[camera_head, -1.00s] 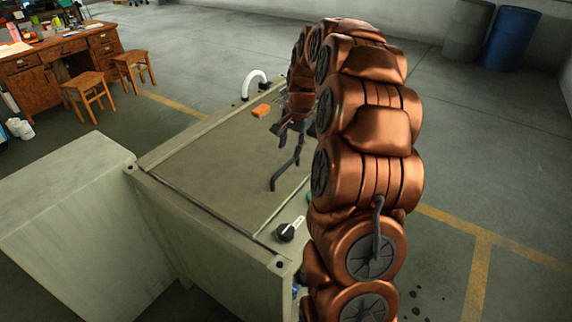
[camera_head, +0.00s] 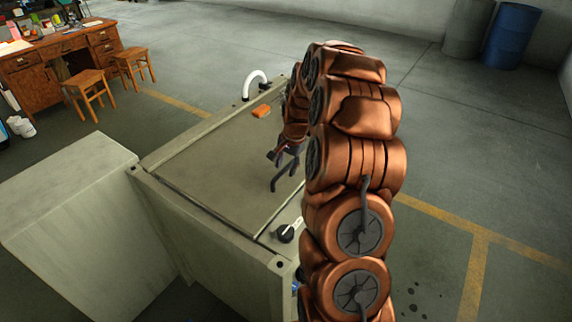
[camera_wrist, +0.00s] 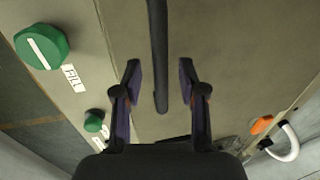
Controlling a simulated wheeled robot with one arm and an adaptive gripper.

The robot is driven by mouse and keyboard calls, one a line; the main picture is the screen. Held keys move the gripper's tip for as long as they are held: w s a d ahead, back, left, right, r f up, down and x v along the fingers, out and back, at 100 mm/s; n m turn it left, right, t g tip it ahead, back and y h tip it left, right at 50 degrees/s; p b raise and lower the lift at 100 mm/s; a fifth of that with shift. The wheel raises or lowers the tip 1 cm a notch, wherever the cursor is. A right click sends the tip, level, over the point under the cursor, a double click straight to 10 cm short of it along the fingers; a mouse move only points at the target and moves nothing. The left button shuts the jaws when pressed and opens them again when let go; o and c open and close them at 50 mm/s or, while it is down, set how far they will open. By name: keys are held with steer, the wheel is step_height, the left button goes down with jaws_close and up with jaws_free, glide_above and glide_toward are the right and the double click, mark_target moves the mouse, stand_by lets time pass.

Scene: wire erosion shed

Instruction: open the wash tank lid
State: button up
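The wash tank (camera_head: 228,255) is a pale grey-green box with a flat lid (camera_head: 215,165), which lies closed on its top. A dark bar handle (camera_head: 285,175) stands up from the lid near its right edge. My gripper (camera_head: 282,157) is over the lid by the handle, its arm arching in from the right. In the wrist view my gripper (camera_wrist: 160,92) is open, its two fingers apart, and the dark handle bar (camera_wrist: 158,50) runs between them in the picture. I cannot tell whether the fingers are down at the bar's height.
A green FILL knob (camera_wrist: 42,46) and a smaller green knob (camera_wrist: 94,121) sit beside the lid. An orange block (camera_head: 261,111) and white hose (camera_head: 256,80) are at the back. A grey box (camera_head: 75,230) adjoins left.

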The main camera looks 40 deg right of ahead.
jaws_close()
stand_by(0.4)
steer(key=shift+r, duration=0.1)
